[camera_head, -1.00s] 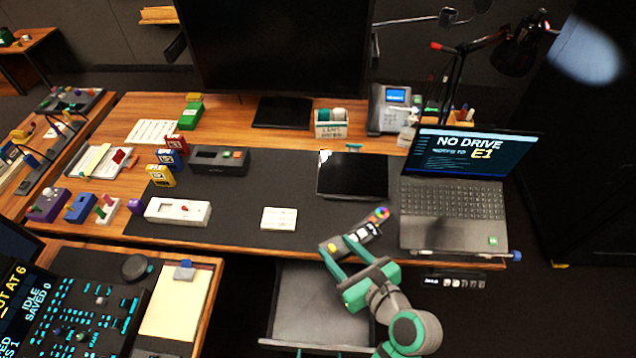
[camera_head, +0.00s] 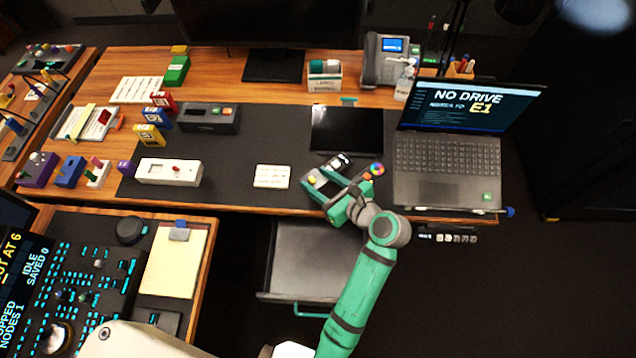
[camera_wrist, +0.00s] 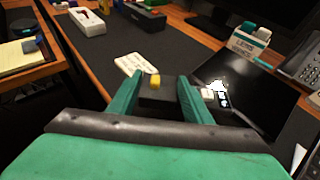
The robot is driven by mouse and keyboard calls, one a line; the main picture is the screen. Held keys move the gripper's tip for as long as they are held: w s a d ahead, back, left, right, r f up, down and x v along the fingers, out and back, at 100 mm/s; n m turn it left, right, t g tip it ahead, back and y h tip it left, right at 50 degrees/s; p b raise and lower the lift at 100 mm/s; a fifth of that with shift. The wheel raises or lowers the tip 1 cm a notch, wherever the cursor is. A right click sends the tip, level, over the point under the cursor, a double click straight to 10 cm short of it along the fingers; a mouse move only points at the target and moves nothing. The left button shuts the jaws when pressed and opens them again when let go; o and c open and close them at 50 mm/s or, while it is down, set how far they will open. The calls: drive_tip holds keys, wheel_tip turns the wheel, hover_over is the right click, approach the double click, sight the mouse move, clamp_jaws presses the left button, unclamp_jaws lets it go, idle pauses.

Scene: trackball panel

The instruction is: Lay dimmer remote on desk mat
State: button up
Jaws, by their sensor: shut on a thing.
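My gripper (camera_head: 327,192) is shut on a dark, box-like device with a yellow button, which I take for the dimmer remote (camera_head: 313,184). In the wrist view the remote (camera_wrist: 158,94) sits between the two green fingers (camera_wrist: 160,100), its far end and yellow button showing. My fingers hide its sides. In the head view it is over the front part of the black desk mat (camera_head: 225,185), below the black tablet. I cannot tell whether it touches the mat. A small dark device with white keys (camera_head: 340,160) shows just beyond it.
A white card (camera_head: 272,177) lies left of the remote, with bare mat around it. The black tablet (camera_head: 347,128) lies behind and the laptop (camera_head: 447,165) stands right. A colour wheel (camera_head: 376,169) is close right of my gripper. A drawer (camera_head: 305,255) is open below the desk.

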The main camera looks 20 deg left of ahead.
drive_tip(key=shift+w+a+f, duration=0.2)
drive_tip(key=shift+w+f, duration=0.25)
drive_tip(key=shift+f, duration=0.1)
drive_tip(key=shift+w+a+f, duration=0.2)
drive_tip(key=shift+w+f, duration=0.25)
drive_tip(key=shift+f, duration=1.6)
